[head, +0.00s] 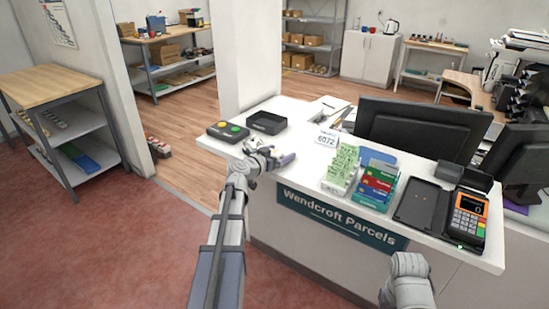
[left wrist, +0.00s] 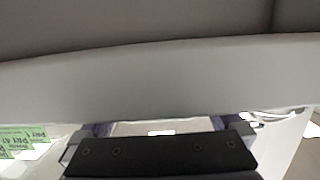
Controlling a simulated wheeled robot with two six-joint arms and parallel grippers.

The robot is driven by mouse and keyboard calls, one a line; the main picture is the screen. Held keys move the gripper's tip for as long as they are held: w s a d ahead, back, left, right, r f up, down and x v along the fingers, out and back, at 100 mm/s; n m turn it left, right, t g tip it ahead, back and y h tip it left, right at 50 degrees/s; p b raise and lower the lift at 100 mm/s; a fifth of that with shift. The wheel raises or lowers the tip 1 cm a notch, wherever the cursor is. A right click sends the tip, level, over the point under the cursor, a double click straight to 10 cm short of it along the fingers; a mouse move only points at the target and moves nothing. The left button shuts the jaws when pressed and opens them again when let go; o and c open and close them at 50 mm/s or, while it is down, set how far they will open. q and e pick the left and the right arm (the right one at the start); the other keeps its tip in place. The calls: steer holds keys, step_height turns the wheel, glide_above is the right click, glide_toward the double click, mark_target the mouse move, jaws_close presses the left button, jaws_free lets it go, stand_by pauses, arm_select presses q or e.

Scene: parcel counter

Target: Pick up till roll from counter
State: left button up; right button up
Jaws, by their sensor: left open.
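My left gripper (head: 286,158) is over the back-left part of the white counter (head: 300,180), just in front of the black tray. It is open, and its finger bases also show at the lower edge of the left wrist view (left wrist: 160,130). I cannot make out a till roll for sure in either view; my left wrist and gripper cover part of the counter there. A wide pale curved surface (left wrist: 150,85) fills much of the left wrist view, and I cannot tell what it is. My right arm shows low in the head view, but its gripper does not.
A button box (head: 228,131) and a black tray (head: 266,122) stand at the counter's left end. A number sign (head: 326,138), green slips (head: 342,165), a card rack (head: 375,188) and a card terminal (head: 467,215) stand to the right. A monitor (head: 420,128) is behind.

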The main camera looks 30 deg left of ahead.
arm_select(q)
steer(key=c, duration=1.3)
steer(key=shift+r, duration=0.2)
steer(key=shift+c, duration=0.2)
step_height(320, 180, up, 10)
steer(key=p, duration=1)
steer(key=shift+f, duration=0.15)
